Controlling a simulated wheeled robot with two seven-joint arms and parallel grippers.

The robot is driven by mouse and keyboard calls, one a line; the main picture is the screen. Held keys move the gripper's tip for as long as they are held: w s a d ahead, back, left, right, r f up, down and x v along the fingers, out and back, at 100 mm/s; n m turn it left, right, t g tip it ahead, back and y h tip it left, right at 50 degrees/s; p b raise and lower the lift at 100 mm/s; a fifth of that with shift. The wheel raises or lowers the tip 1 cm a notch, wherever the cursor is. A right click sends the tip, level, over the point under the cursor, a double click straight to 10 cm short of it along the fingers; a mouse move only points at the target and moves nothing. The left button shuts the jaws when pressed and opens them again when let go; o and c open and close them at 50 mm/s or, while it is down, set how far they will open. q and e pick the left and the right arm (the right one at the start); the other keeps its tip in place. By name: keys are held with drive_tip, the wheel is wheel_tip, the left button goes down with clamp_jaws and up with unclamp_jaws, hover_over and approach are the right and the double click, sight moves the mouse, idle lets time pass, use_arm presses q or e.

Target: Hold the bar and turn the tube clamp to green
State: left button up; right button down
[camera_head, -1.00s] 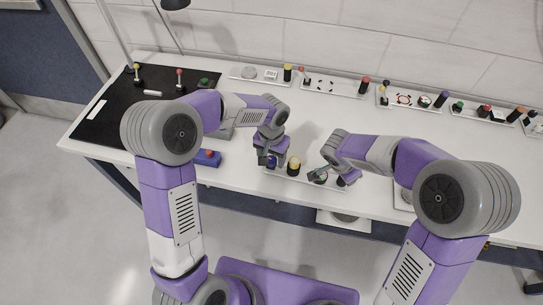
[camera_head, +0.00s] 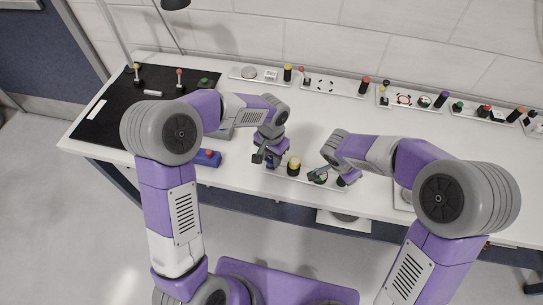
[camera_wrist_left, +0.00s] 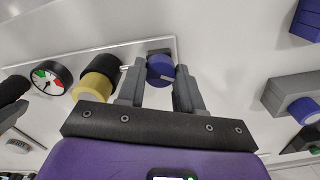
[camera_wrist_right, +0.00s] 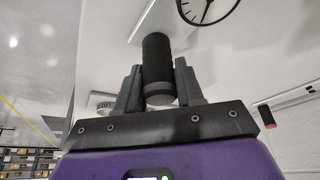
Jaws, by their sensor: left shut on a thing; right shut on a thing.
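A narrow light plate (camera_head: 306,182) near the table's front edge bears the fixture. On it stand a blue knob (camera_wrist_left: 160,70), a yellow and black cylinder (camera_head: 293,167), a dial and a black bar (camera_wrist_right: 157,62). The yellow and black cylinder also shows in the left wrist view (camera_wrist_left: 96,78), beside the round dial (camera_wrist_left: 50,78) with green and red marks; its pointer is too small to read. My left gripper (camera_wrist_left: 160,82) is shut on the blue knob. My right gripper (camera_wrist_right: 158,88) is shut on the upright black bar. Which part is the tube clamp, I cannot tell.
A blue box with a red button (camera_head: 207,157) lies left of the plate. A black mat (camera_head: 140,105) with small levers covers the table's left end. Several plates with knobs line the table's back.

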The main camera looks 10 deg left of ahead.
sight(272, 160)
use_arm(q)
drive_tip(key=m, duration=0.6)
idle(0.6)
drive_tip(key=o, duration=1)
drive_tip(key=shift+o, duration=0.2)
drive_tip(key=shift+r, duration=0.1)
wheel_tip(272, 160, up, 12)
